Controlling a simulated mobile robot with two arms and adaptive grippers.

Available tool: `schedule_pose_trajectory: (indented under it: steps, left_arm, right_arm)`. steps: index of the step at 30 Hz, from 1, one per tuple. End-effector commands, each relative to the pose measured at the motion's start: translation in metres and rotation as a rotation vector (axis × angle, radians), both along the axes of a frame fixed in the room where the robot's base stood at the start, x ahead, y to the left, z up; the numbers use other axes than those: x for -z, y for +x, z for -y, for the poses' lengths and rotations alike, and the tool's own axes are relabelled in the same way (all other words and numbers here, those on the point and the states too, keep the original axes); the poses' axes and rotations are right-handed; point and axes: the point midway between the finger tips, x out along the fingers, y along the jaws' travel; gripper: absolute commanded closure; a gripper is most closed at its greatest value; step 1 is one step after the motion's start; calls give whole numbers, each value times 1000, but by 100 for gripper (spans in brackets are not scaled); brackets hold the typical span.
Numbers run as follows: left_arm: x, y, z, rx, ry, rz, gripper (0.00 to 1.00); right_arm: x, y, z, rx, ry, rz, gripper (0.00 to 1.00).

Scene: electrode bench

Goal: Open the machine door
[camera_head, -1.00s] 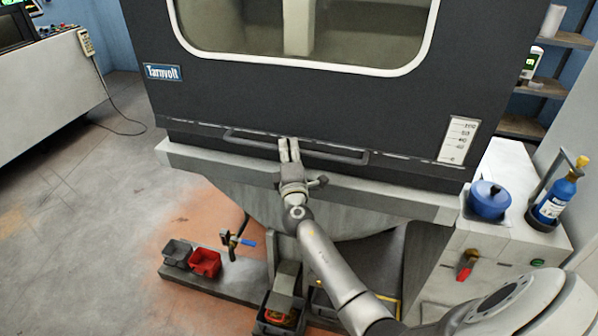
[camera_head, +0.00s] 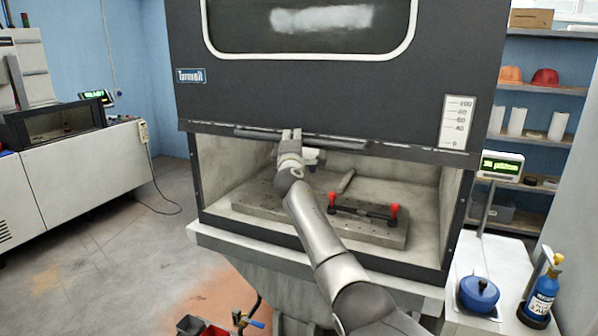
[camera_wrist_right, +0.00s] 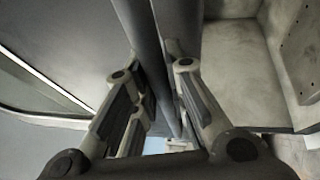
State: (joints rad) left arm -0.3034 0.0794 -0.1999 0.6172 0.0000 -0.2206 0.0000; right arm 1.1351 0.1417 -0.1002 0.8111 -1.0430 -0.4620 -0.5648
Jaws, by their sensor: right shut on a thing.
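The machine door (camera_head: 320,95) is a dark panel with a white-framed window and a "Tarnvolt" label. It is raised partway, with an opening below its lower edge. The long dark bar handle (camera_head: 345,144) runs along the door's lower edge. My right gripper (camera_head: 291,134) is shut on the handle near its middle. In the right wrist view the two fingers (camera_wrist_right: 158,70) lie on either side of the handle bar (camera_wrist_right: 146,35). My left gripper is not in view.
A side bench at right holds a blue pot (camera_head: 479,293) and a blue bottle (camera_head: 541,298). Shelves stand behind.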

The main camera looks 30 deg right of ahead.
Motion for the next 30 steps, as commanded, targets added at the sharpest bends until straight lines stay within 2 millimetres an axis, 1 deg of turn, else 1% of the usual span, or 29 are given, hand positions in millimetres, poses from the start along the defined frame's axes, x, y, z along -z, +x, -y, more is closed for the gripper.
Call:
schedule_pose_trajectory:
  steps: [1,4,6,9,12,16,29,30]
  left_arm:
    - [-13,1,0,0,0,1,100]
    - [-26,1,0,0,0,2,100]
    - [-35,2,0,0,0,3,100]
    - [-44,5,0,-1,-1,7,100]
    - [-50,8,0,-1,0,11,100]
    - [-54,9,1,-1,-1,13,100]
    - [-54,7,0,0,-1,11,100]
    - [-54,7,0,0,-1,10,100]
  right_arm:
    - [-32,2,1,2,-6,13,100]
    - [-59,5,1,2,-5,13,100]
    - [-73,6,2,3,-3,12,100]
    - [-88,6,1,3,-4,11,100]
    - [-97,6,1,3,-2,9,100]
    - [-103,7,1,2,-1,8,100]
    - [-107,7,1,1,-3,11,100]
    - [-107,7,1,1,-3,11,82]
